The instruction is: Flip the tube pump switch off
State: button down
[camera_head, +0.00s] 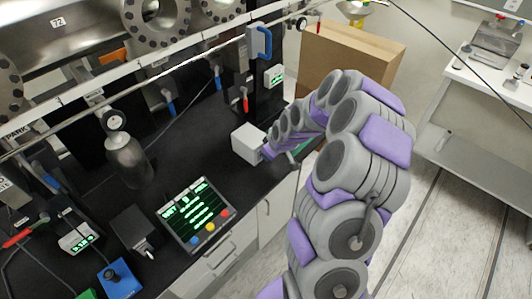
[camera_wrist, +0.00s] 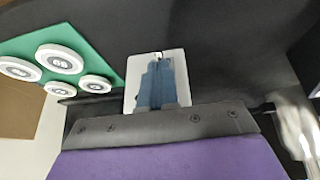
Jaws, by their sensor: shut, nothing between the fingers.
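A white box (camera_head: 249,143) stands on the black bench, just left of the end of my arm in the head view. A white block (camera_wrist: 176,62), perhaps the same box, lies beyond my gripper (camera_wrist: 158,62) in the wrist view. My gripper's blue-grey fingers are together with nothing between them. They overlap the white block in the picture; I cannot tell whether they touch it. I cannot make out the pump switch, which may be hidden by the fingers. In the head view my arm's end is against or close beside the box's right side.
A green plate (camera_wrist: 100,48) with several white numbered discs lies left in the wrist view. A control panel with a lit screen (camera_head: 195,212) stands on the bench (camera_head: 190,150). A blue-handled valve (camera_head: 263,42) and a cardboard box (camera_head: 345,60) are behind.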

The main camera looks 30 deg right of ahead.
jog(key=shift+d, duration=0.2)
jog(key=shift+w+a+r, duration=0.35)
jog(key=shift+w+a, duration=0.25)
jog(key=shift+w+p, duration=0.1)
jog(key=shift+p, duration=0.2)
jog(key=shift+d, duration=0.25)
jog(key=shift+r, duration=0.15)
